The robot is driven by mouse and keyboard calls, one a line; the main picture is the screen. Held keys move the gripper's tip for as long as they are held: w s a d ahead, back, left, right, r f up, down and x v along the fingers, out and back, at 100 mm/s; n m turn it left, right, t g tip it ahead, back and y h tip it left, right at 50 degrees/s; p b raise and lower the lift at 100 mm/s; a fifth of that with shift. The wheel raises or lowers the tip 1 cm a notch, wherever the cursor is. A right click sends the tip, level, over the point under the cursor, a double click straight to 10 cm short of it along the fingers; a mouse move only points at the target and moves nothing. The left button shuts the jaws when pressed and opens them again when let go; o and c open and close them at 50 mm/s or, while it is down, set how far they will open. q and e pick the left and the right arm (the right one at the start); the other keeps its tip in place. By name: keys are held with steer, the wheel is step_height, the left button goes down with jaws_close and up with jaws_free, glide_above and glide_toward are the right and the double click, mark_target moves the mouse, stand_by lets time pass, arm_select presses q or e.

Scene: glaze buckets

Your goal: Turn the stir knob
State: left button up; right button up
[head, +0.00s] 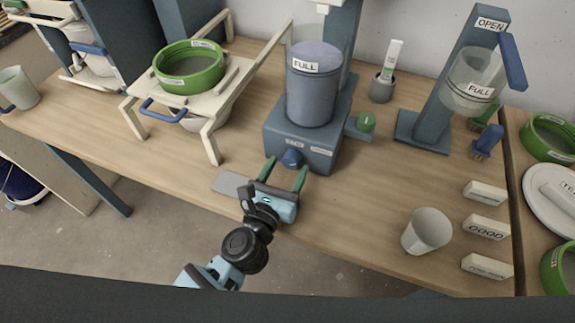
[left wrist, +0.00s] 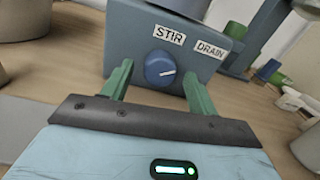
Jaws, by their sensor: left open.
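The stir knob (head: 292,158) is a round blue knob on the front of the blue-grey mixer base (head: 275,138). In the left wrist view the knob (left wrist: 160,68) has a white pointer line, below a "STIR" label (left wrist: 169,35). A grey bucket marked "FULL" (head: 314,90) stands on the base. My left gripper (head: 286,165) is open, its green fingers pointing at the base front. In the left wrist view the knob shows between the two fingers (left wrist: 158,82); I cannot tell whether they touch it. My right gripper is not in view.
A green drain knob (head: 366,121) sticks out at the base's right side, with a "DRAIN" label (left wrist: 211,49). A white cup (head: 427,231) and several label blocks (head: 485,193) stand to the right. A wooden rack with a green sieve (head: 190,68) stands left. Table in front of the base is mostly clear.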

arm_select(q)
steer(key=shift+w+d, duration=0.2)
steer(key=shift+w, duration=0.4)
steer(key=c, duration=1)
